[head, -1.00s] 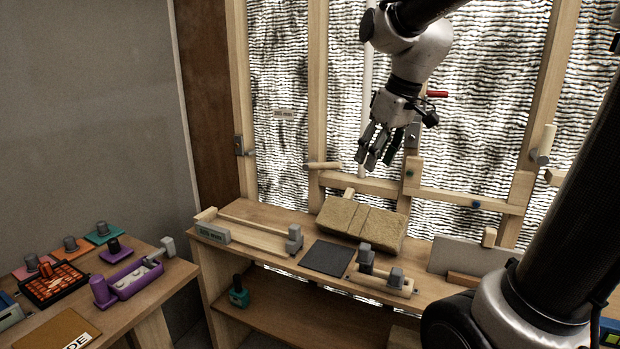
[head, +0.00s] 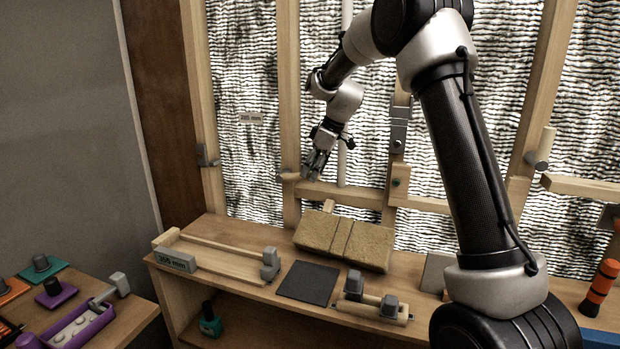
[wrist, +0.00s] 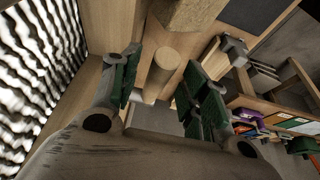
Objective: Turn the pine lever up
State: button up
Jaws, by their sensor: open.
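The pine lever (head: 288,177) is a short pale round bar on a wall stud at the left, lying roughly level. My gripper (head: 314,173) is at its right end and partly hides it. In the wrist view, a pale round wooden bar (wrist: 164,60), which looks like this lever, shows end-on between the green-padded fingers of my gripper (wrist: 160,85). The fingers are apart, one on each side of the bar. I cannot tell whether either pad touches it.
A wooden rail (head: 340,195) crosses between studs just below. Under it, a tan two-part block (head: 343,240) and a dark square mat (head: 309,282) lie on the bench. Another upright wooden peg (head: 544,144) is at the right. A grey latch (head: 205,156) is on the left stud.

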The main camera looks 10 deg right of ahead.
jog(key=shift+x, duration=1.6)
grip_shut()
jog(key=shift+r, duration=0.1)
